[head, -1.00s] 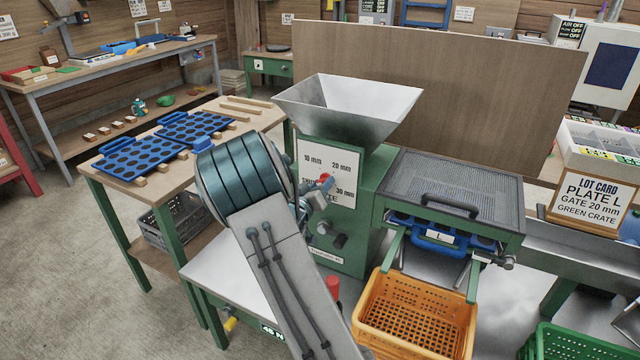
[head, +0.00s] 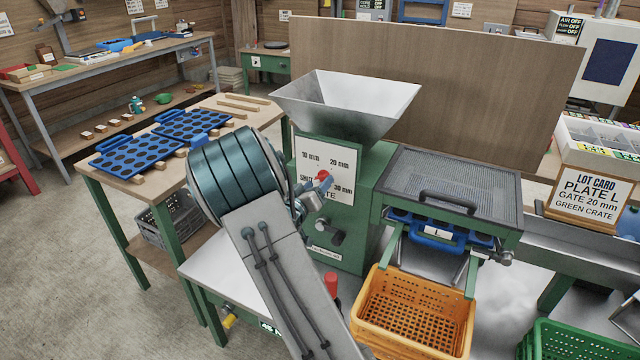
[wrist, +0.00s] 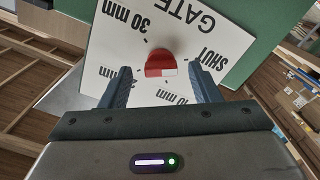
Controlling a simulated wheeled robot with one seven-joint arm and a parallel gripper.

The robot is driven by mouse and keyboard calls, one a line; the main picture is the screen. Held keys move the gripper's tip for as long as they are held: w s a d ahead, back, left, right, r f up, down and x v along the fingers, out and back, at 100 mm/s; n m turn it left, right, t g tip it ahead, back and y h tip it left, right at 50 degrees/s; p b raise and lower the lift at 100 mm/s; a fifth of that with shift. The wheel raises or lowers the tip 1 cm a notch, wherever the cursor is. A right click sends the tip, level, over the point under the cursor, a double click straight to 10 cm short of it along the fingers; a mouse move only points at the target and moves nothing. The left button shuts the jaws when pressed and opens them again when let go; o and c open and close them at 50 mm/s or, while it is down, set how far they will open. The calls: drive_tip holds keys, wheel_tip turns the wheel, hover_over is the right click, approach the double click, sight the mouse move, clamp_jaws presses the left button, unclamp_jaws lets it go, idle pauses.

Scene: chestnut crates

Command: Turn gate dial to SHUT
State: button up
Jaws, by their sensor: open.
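The gate dial is a red knob (head: 323,176) on a white plate (head: 312,163) on the green machine's front. The plate reads 10 mm, 20 mm, 30 mm and SHUT. In the wrist view the red dial (wrist: 158,62) shows a white mark on its lower right side; I cannot tell for certain which label it points at. SHUT lies to its right there. My gripper (wrist: 160,72) is open, its two fingers apart on either side of the dial, with gaps showing. Whether they reach its depth is unclear. In the head view my gripper (head: 312,196) is partly hidden by my arm.
A metal hopper (head: 345,105) tops the machine. A black crank knob (head: 328,231) sits below the plate. An orange crate (head: 368,316) stands at the front, a green crate (head: 585,340) to its right. The lot card (head: 588,197) reads plate L, gate 20 mm, green crate.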

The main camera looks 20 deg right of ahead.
drive_tip(key=v, duration=1.2)
drive_tip(key=s+a+r+n+g+y+p, duration=0.1)
drive_tip(key=s+a+r+y, duration=0.15)
drive_tip(key=a+y, duration=0.35)
drive_tip(key=s+a+r+n+y+p, duration=0.1)
drive_tip(key=a+r+y, duration=0.25)
drive_tip(key=y, duration=0.45)
drive_tip(key=s+d+r+n+g+p, duration=0.1)
drive_tip(key=s+g, duration=0.2)
drive_tip(key=s, duration=0.8)
drive_tip(key=s+d+r+n+g+p, duration=0.1)
drive_tip(key=s+g, duration=0.3)
drive_tip(key=s, duration=0.7)
drive_tip(key=shift+r, duration=0.7)
